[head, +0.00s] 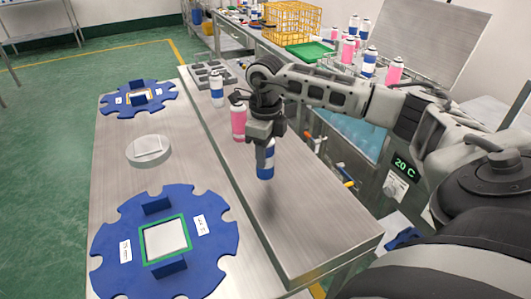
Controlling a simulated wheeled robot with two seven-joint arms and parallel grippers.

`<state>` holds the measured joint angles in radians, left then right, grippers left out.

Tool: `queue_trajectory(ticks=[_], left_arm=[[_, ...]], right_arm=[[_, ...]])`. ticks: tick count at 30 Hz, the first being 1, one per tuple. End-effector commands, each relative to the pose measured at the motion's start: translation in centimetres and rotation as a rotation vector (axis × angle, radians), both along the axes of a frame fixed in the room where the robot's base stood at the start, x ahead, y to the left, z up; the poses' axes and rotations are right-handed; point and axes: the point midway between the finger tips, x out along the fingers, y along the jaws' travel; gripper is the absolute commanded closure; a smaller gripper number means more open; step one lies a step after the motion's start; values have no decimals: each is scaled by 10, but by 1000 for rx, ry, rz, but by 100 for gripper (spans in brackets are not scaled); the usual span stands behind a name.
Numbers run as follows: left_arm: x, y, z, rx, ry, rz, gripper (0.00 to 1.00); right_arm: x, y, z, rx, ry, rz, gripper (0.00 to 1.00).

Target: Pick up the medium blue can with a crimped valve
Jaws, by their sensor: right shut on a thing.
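My right gripper (265,140) points down and is shut on a blue and white can (265,161). The can is upright and appears to hang a little above the steel table, with a faint shadow below it. Its top is hidden by the gripper, so I cannot tell whether its valve is crimped. A pink can (238,121) stands just left of and behind the gripper. My left gripper is not in view.
Blue notched plates lie at the front (112,223) and back (115,104) of the left table, with a round grey disc (135,154) between. A grey holder (207,75) sits behind the cans. A water bath (353,139) and more cans stand to the right. The front steel surface (305,215) is clear.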

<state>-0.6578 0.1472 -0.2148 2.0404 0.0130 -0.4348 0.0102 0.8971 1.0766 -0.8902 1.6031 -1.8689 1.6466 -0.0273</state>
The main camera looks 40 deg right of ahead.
Motion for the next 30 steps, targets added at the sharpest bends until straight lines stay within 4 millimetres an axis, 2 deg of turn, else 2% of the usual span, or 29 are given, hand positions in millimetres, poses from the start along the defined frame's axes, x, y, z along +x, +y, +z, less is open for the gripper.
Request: queue_trajectory(ticks=[6, 15, 22, 30], left_arm=[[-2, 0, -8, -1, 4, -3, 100], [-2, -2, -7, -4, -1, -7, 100], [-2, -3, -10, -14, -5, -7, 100], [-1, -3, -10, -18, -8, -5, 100]], right_arm=[[2, 1, 28, 1, -9, 2, 82], [31, 53, 91, 3, -6, 6, 82], [56, 97, 112, 1, -4, 3, 82], [70, 119, 124, 0, -2, -1, 82]])
